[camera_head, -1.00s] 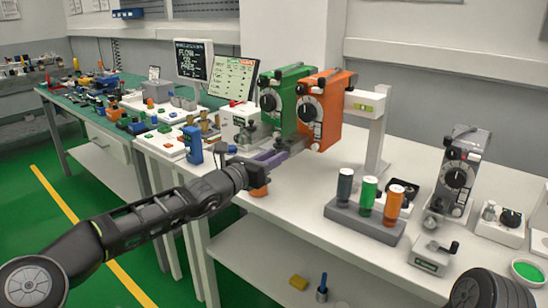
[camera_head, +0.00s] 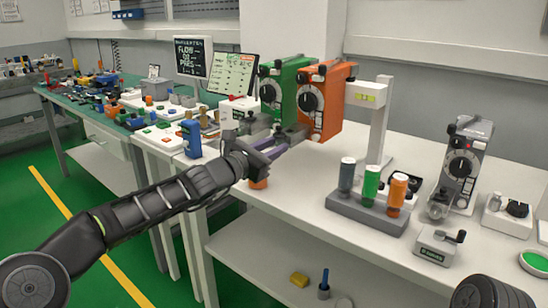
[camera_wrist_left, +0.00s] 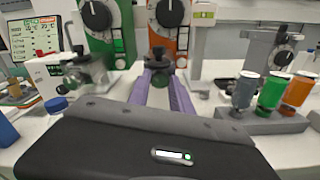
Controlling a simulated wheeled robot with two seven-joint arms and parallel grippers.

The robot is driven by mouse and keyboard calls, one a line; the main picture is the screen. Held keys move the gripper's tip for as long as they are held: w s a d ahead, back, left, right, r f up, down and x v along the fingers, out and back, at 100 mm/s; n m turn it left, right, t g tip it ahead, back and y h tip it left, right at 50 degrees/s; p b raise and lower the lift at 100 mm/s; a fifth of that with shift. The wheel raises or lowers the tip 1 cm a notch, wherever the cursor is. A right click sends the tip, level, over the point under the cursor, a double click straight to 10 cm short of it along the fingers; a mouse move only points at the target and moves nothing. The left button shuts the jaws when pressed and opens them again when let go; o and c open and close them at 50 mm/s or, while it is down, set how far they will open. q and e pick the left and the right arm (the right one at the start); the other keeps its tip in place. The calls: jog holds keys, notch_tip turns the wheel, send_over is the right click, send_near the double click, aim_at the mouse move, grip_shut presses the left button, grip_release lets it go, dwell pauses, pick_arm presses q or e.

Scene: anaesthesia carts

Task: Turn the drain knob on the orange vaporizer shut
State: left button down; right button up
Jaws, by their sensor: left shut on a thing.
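A dark drain knob (camera_wrist_left: 158,61) sits below that front, between the tips of my left gripper's purple fingers (camera_wrist_left: 160,80). My left gripper (camera_head: 284,142) reaches it from the front left and is shut on it. In the head view the fingers and the bracket largely hide the knob, and I cannot tell its turn angle. My right gripper is not in view.
A green vaporizer (camera_head: 288,82) stands close on the left of the orange one. A rack (camera_head: 366,212) with several coloured bottles stands to the right, before a white post (camera_head: 380,125). A grey vaporizer (camera_head: 463,165) is farther right. The bench front before the rack is clear.

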pick_arm(q)
jog(key=c, duration=1.1)
grip_release()
jog(key=shift+c, duration=0.2)
jog(key=b+v, duration=0.2)
jog(key=v, duration=0.6)
